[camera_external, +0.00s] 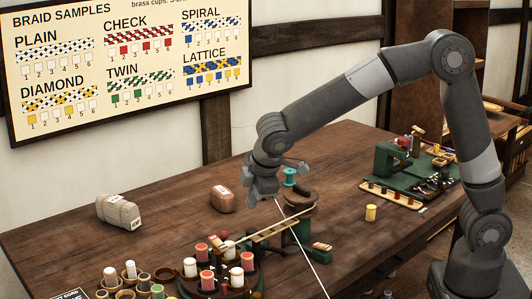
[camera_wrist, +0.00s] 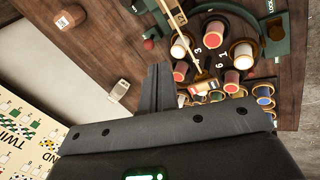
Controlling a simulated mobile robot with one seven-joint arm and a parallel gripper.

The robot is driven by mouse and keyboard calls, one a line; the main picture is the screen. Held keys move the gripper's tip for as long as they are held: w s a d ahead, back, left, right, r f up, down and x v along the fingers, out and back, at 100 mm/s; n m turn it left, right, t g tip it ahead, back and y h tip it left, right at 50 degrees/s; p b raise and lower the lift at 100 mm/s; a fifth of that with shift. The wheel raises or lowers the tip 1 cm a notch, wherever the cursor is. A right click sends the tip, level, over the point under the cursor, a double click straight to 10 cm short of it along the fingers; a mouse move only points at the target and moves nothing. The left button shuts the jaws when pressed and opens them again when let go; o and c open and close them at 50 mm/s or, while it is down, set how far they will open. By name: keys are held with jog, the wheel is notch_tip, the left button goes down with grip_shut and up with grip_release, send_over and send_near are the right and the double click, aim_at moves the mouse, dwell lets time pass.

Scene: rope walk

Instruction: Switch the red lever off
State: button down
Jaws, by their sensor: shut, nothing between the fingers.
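A small dark red knob (camera_wrist: 148,44) shows in the wrist view, beside the round spool carrier and near a green metal part (camera_wrist: 143,6). I cannot make out a lever arm under it or which way it is set. In the external view a small red knob (camera_external: 223,235) shows at the back edge of the carrier and looks like the same one. My gripper (camera_external: 262,197) is shut and empty, above the table behind the carrier. In the wrist view its closed fingers (camera_wrist: 157,83) point toward the table, apart from the knob.
The spool carrier (camera_external: 258,286) holds several red and white spools, with a wooden arm (camera_external: 262,230) above it. A taut white cord (camera_external: 303,247) runs down beside it. A green machine (camera_external: 396,160) stands at the back right.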

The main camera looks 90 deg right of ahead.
jog(key=w+d+f, duration=0.1)
jog(key=w+f, duration=0.3)
jog(key=shift+f+n, duration=0.2)
jog(key=shift+n, duration=0.2)
jog(key=x, duration=1)
jog(key=shift+s+d, duration=0.15)
jog(key=shift+d+r, duration=0.1)
jog(key=shift+d+r+g, duration=0.1)
jog(key=shift+r+g, duration=0.05)
jog(key=shift+g, duration=0.35)
